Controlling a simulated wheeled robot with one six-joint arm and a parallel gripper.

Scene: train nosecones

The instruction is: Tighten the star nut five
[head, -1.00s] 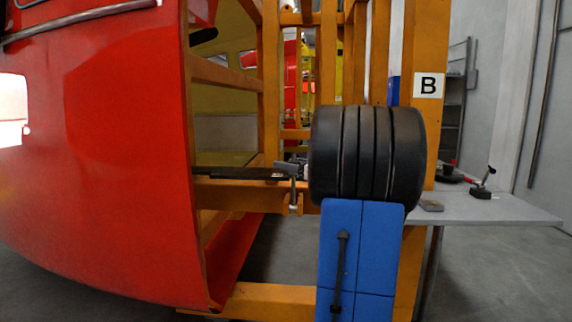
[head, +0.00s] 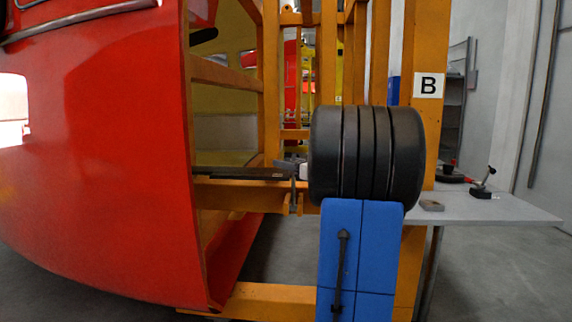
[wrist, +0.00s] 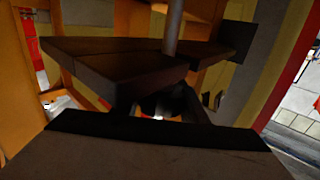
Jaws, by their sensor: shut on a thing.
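In the wrist view, a dark rounded knob, which looks like the star nut (wrist: 158,104), sits in shadow under a dark bracket (wrist: 110,62). My gripper (wrist: 160,110) is closed around it, though the dim light hides the exact contact. A grey rod (wrist: 172,32) rises above the bracket. In the head view, a small clamp (head: 291,164) with a thin upright screw (head: 294,190) is on the orange beam at the end of a dark flat bar (head: 240,174). My gripper's fingers are not clearly seen there; the dark cylinder of my arm covers that area.
The red nosecone (head: 110,150) fills the left, beside the orange frame (head: 270,90). A grey table (head: 500,208) at the right carries a small block (head: 432,205) and a black-based lever tool (head: 482,188). A label B (head: 429,85) is on the orange post.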

